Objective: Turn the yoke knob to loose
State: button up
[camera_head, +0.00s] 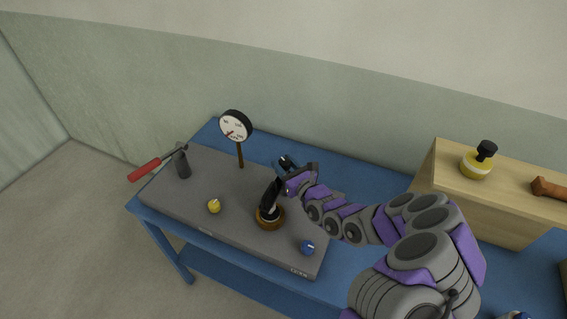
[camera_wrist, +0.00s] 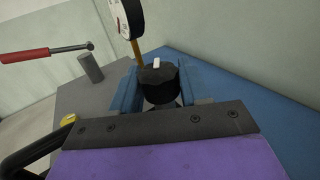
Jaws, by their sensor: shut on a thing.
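The yoke knob (camera_wrist: 160,85) is black with a white mark on its top, in the middle of the wrist view. The blue fingers of my gripper (camera_wrist: 155,92) stand on either side of it and are shut on it. The white mark points roughly away from the wrist camera. I cannot read any loose or tight marking near the knob.
A round gauge (camera_head: 235,126) on a post stands left of the knob. A wooden box (camera_head: 470,205) stands right.

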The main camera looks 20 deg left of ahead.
jog(key=shift+w+r+m+t+h+p, duration=0.1)
jog(key=shift+r+m+t+h+p, duration=0.25)
jog(key=shift+p, duration=0.5)
jog(key=shift+r+m+t+h+p, duration=0.15)
jog(key=shift+m+t+h+p, duration=0.3)
jog(key=shift+t+p, duration=0.3)
jog(key=shift+t+h+p, duration=0.3)
jog(key=shift+p, duration=0.15)
jog(key=o, duration=0.9)
jog(key=shift+w, duration=0.1)
jog(key=shift+c, duration=0.2)
jog(key=shift+o, duration=0.3)
jog(key=shift+s+d+f, duration=0.1)
jog(key=shift+s, duration=0.1)
jog(key=shift+f, duration=0.1)
jog(key=shift+f, duration=0.1)
